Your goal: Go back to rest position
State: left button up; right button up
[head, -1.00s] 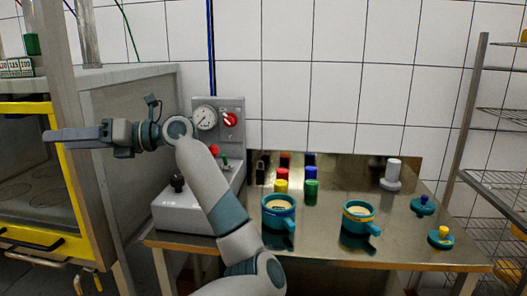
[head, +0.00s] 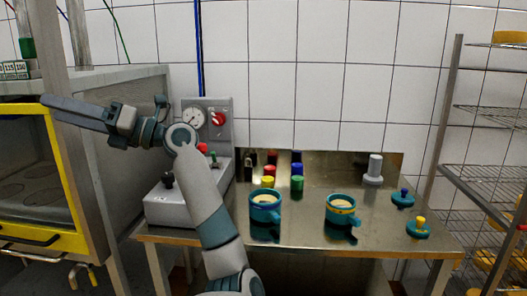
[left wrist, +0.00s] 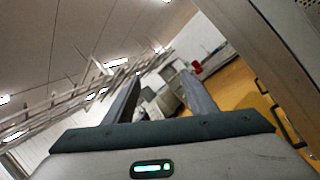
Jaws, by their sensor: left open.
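My left gripper (head: 78,112) is raised at the left of the head view, in front of the grey cabinet with the yellow-framed door. Its fingers point left and hold nothing. In the left wrist view the left gripper (left wrist: 158,92) shows two fingers spread apart with empty space between them. Its forearm rises from the bottom of the head view, left of the table's middle. My right gripper is in neither view.
A metal table (head: 300,232) bears two teal moulds (head: 265,212) (head: 341,217), small coloured cylinders (head: 297,186), two teal lids (head: 403,199) (head: 418,231) and a grey press with a gauge (head: 194,118). The yellow-framed cabinet (head: 68,247) stands left; a wire rack (head: 490,120) stands right.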

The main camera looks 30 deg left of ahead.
pick_arm(q)
jog(key=shift+w+d+r+g+y, duration=0.15)
jog(key=shift+d+r+y, duration=0.05)
jog(key=shift+d+r, duration=0.35)
jog(key=shift+w+d+r+g+y, duration=0.1)
jog(key=shift+d+r+g+y, duration=0.1)
jog(key=shift+d+r, duration=0.3)
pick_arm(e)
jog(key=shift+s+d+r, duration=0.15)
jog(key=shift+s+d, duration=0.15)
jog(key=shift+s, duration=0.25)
pick_arm(q)
jog(key=shift+d+f, duration=0.1)
